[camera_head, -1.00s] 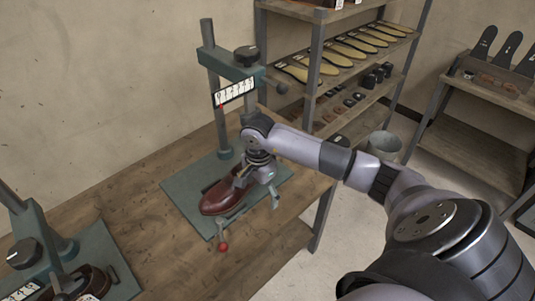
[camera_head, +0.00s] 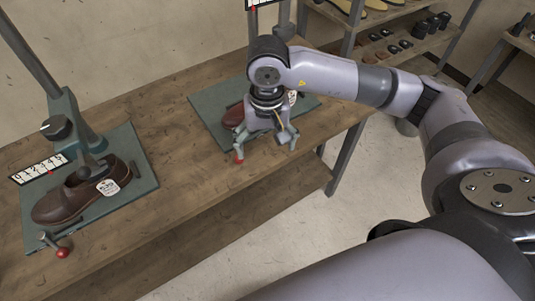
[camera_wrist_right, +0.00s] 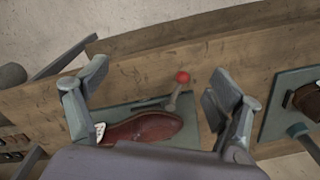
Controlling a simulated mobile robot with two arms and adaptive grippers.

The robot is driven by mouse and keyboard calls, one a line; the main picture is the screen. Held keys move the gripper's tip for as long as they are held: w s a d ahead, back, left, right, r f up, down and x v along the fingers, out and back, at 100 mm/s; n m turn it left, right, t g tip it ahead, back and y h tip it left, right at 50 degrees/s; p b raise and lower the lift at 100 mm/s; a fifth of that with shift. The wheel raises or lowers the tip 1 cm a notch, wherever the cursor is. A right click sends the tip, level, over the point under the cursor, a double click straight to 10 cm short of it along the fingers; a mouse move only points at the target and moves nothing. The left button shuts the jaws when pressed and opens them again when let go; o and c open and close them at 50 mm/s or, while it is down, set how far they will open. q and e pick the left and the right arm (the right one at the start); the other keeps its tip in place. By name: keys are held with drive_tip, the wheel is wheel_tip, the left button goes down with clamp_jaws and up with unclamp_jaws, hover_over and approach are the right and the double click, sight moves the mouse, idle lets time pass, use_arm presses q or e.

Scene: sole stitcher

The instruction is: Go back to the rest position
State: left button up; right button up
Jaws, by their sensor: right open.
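My right gripper (camera_head: 274,138) hangs open and pointing down at the front of the far stitching station's green base plate (camera_head: 212,107). A reddish-brown shoe (camera_head: 233,116) on that plate is mostly hidden behind the gripper. In the right wrist view, my open gripper (camera_wrist_right: 157,95) has nothing between its fingertips. The shoe (camera_wrist_right: 150,128) shows beyond the fingers, and a red-knobbed lever (camera_wrist_right: 183,77) is near it. My left gripper is not in view.
A near station at left has a green plate (camera_head: 140,150), a dark brown tagged shoe (camera_head: 75,198), a number strip (camera_head: 38,169) and a red knob (camera_head: 63,253). The wooden bench (camera_head: 180,190) is clear between stations. Shelves (camera_head: 400,50) stand behind; open floor (camera_head: 300,235) lies in front.

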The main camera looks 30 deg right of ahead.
drive_tip(key=shift+s+a+r+n, duration=0.1)
drive_tip(key=shift+s+a+n, duration=0.1)
drive_tip(key=shift+s+n, duration=0.3)
drive_tip(key=shift+s+a+n, duration=0.2)
drive_tip(key=shift+s+n, duration=0.2)
drive_tip(key=shift+n, duration=0.1)
